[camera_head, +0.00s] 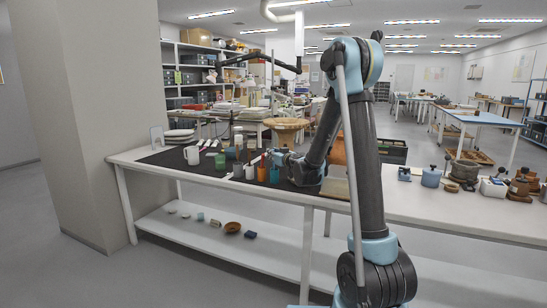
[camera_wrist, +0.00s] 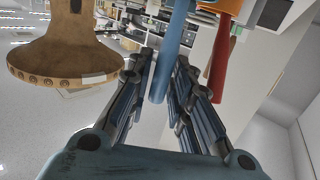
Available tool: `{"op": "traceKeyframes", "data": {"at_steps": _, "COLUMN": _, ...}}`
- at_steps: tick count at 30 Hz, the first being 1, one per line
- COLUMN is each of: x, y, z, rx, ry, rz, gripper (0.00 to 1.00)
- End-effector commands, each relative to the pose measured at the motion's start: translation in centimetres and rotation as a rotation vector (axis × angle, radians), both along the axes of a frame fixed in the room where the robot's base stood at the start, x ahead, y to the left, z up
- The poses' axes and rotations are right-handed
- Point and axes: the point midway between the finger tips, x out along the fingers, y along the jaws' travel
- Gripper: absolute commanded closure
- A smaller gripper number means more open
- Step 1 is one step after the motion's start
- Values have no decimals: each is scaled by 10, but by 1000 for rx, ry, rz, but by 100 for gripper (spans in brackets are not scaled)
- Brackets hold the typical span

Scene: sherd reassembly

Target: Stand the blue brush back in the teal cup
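The blue brush (camera_wrist: 168,55) has its handle between the two fingers of my gripper (camera_wrist: 163,60) in the wrist view. The fingers are apart, with a narrow gap beside the handle. The brush runs to a blue cup at the top edge of that view; the blue cup (camera_head: 274,175) also shows in the head view. The teal cup (camera_head: 220,162) stands upright on the dark mat, farther left. In the head view my gripper (camera_head: 279,158) is low over the mat by the blue cup, and the brush is too small to make out.
An orange cup (camera_head: 261,173) with a red-handled brush (camera_wrist: 221,60) stands right beside the blue cup. White cups, a white mug (camera_head: 191,155) and other small vessels crowd the dark mat (camera_head: 165,160). A brown pedestal bowl (camera_head: 285,128) stands behind.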

Motion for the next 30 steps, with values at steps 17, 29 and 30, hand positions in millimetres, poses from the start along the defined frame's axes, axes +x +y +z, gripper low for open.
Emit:
{"op": "traceKeyframes", "data": {"at_steps": 17, "x": -15, "y": -9, "z": 1, "rx": 0, "ry": 0, "rz": -1, "gripper": 65}}
{"op": "traceKeyframes", "data": {"at_steps": 29, "x": -78, "y": -47, "z": 6, "rx": 0, "ry": 1, "rz": -1, "gripper": 65}}
{"op": "traceKeyframes", "data": {"at_steps": 30, "x": -82, "y": -50, "z": 7, "rx": 0, "ry": 1, "rz": -1, "gripper": 65}}
